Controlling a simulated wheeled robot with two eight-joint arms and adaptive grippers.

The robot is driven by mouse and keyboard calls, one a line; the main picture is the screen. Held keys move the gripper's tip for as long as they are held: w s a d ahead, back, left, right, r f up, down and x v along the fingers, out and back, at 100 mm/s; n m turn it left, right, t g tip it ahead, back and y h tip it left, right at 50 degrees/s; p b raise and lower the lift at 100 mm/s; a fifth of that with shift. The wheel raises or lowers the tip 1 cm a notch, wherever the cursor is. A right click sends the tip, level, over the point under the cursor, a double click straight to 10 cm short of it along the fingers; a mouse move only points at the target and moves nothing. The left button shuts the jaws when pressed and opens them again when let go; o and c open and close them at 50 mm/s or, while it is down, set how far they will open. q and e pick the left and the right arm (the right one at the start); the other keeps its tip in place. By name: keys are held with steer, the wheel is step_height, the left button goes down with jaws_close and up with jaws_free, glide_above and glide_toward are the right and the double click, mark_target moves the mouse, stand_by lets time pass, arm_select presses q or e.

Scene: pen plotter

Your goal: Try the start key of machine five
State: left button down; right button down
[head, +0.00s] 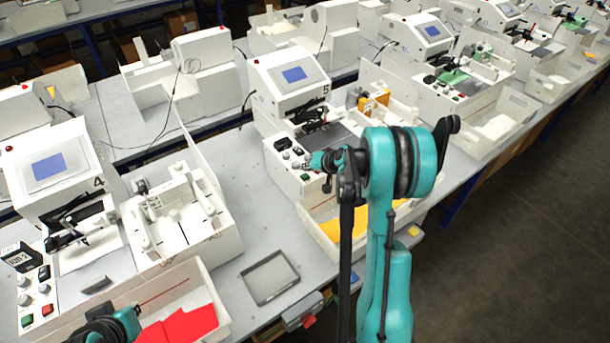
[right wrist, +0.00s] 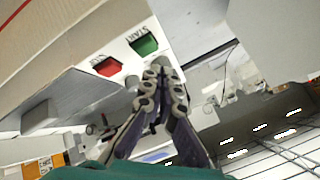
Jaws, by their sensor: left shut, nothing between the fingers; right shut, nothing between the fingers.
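Machine five (head: 285,80) stands at the centre of the head view, with a blue screen and the number 5. Its green start key (right wrist: 143,46), lettered START, and the red key (right wrist: 107,66) beside it show in the right wrist view. My right gripper (right wrist: 160,65) is shut and empty, its tips just beside the green key in that picture; I cannot tell whether they touch. In the head view, the right gripper (head: 322,161) is over the panel's right side. My left gripper (head: 110,326) is shut and empty at the bottom left, partly cut off.
Machine four (head: 50,165) stands to the left, with a tray of red sheets (head: 185,328) in front. An empty grey tray (head: 270,277) lies on the table between the machines. A bin with yellow sheets (head: 330,228) is in front of machine five, partly behind my right arm.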

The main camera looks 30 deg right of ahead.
mark_target(305, 178)
steer(key=shift+r+p, duration=1.1)
steer(key=shift+r, duration=1.05)
steer(key=shift+s+a+b, duration=0.1)
steer(key=shift+a+b, duration=0.2)
steer(key=shift+a, duration=0.05)
steer(key=s+a+r+n+g+b, duration=0.1)
steer(key=s+a+r+n+b, duration=0.25)
steer(key=s+a+b, duration=0.75)
steer(key=s+a+f+n+b, duration=0.1)
steer(key=s+a+f+b, duration=0.1)
steer(key=s+a, duration=0.3)
steer(key=s+a+f+n+h+b, duration=0.1)
steer(key=s+a+f, duration=0.4)
steer(key=s, duration=0.6)
steer(key=shift+s+f+n+g+h+b, duration=0.2)
steer(key=shift+s+n+g+h+b, duration=0.15)
steer(key=shift+n+b, duration=0.4)
